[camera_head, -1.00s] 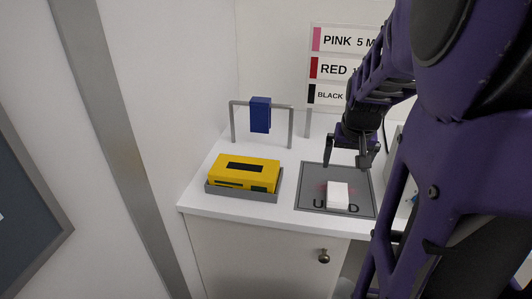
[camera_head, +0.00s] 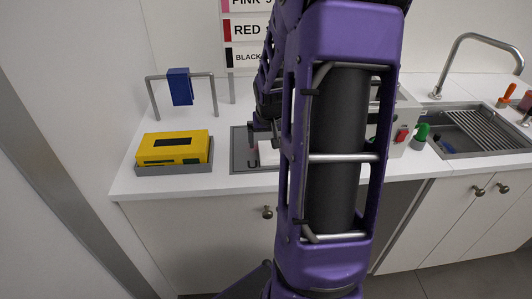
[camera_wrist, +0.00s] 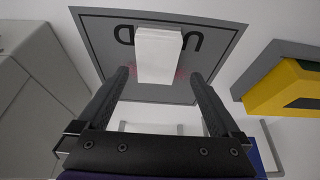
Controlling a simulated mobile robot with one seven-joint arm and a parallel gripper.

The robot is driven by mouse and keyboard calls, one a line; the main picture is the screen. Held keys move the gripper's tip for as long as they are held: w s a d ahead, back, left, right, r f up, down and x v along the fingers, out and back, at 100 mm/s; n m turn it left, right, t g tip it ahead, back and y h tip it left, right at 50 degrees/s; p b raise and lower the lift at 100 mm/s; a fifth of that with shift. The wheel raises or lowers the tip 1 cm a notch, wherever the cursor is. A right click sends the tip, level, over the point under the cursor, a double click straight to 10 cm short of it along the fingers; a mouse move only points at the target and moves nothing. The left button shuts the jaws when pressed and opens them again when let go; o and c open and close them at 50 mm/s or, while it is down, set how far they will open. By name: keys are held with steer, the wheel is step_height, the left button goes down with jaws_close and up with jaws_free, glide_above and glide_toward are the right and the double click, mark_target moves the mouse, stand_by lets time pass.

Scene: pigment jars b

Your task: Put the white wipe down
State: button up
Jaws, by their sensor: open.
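The white wipe (camera_wrist: 158,56), a small white block, lies on the grey mat (camera_wrist: 108,42) with dark lettering. In the head view only a sliver of the wipe (camera_head: 266,154) shows beside my arm, on the mat (camera_head: 240,160). My gripper (camera_wrist: 158,77) is open. In the wrist view its fingertips lie to either side of the wipe's near end, with a gap on both sides. The head view shows my gripper (camera_head: 263,130) low over the mat, partly hidden by my arm. Pinkish marks show on the mat beside the wipe.
A yellow box (camera_head: 172,146) sits in a grey tray (camera_head: 150,171) left of the mat. A blue item (camera_head: 180,86) hangs on a grey rail (camera_head: 153,100) behind it. A sink (camera_head: 480,135) with a tap is at the right. My arm hides the counter's middle.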

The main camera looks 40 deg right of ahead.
mark_target(269, 150)
steer(key=shift+b+x, duration=1.9)
steer(key=shift+x, duration=0.8)
steer(key=shift+s+d+f, duration=0.1)
steer(key=shift+s+f, duration=0.05)
steer(key=shift+f, duration=0.05)
steer(key=c, duration=1.3)
